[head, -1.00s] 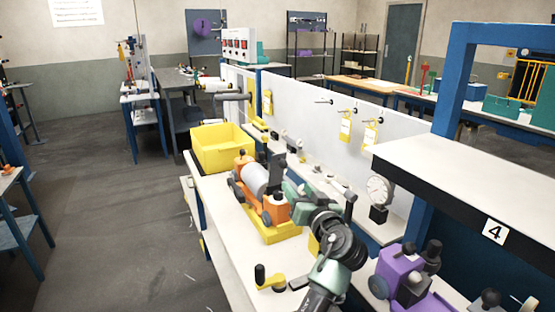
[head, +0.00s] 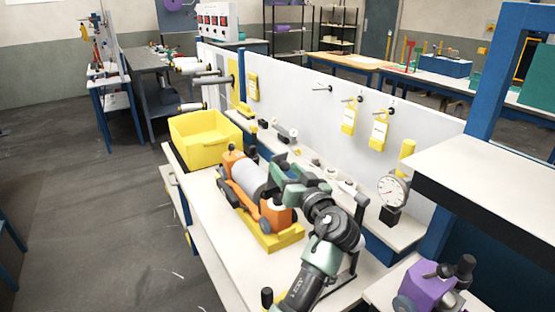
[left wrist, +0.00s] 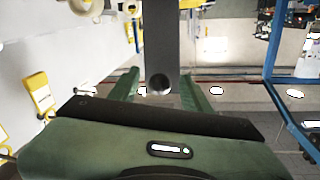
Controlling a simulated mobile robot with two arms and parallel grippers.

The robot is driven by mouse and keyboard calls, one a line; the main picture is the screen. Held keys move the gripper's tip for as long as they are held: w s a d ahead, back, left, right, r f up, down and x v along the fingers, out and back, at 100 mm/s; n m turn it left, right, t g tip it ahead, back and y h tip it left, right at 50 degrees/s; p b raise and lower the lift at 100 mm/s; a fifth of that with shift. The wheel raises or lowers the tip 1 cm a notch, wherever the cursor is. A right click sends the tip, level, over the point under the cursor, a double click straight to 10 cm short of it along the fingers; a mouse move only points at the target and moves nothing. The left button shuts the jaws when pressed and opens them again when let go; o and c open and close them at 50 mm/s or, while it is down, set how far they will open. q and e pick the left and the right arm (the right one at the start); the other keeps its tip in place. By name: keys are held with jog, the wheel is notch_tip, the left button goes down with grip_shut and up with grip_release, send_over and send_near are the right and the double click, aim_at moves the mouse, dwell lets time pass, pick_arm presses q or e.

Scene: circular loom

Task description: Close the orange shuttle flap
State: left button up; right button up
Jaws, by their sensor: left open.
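The orange shuttle (head: 276,216) sits on a yellow base (head: 270,240) on the bench, with a pale grey cylinder (head: 248,180) between its orange ends. My left gripper (head: 281,180) is green and black, above and just behind the shuttle's near end. In the left wrist view its two green fingers stand apart, with a dark grey bar (left wrist: 160,45) with a round hole showing between them. I cannot tell whether that bar is the flap or touches the fingers. In the head view my gripper and wrist hide part of the shuttle, and the flap's position is unclear. My right gripper is not in view.
A yellow bin (head: 205,142) stands beyond the shuttle. A dial gauge (head: 392,190) and a purple device (head: 428,287) stand to the right. A white panel (head: 300,105) with yellow tags runs behind the bench. A raised white shelf (head: 490,180) is at the right.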

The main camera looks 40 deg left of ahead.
pick_arm(q)
jog(key=shift+w+a, duration=0.15)
jog(key=shift+a, duration=0.05)
jog(key=shift+d+r, duration=0.2)
jog(key=shift+d, duration=0.25)
jog(key=c, duration=1)
jog(key=shift+s+a, duration=0.1)
jog(key=shift+s, duration=0.1)
grip_shut()
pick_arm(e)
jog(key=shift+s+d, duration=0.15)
pick_arm(q)
jog(key=shift+f, duration=0.1)
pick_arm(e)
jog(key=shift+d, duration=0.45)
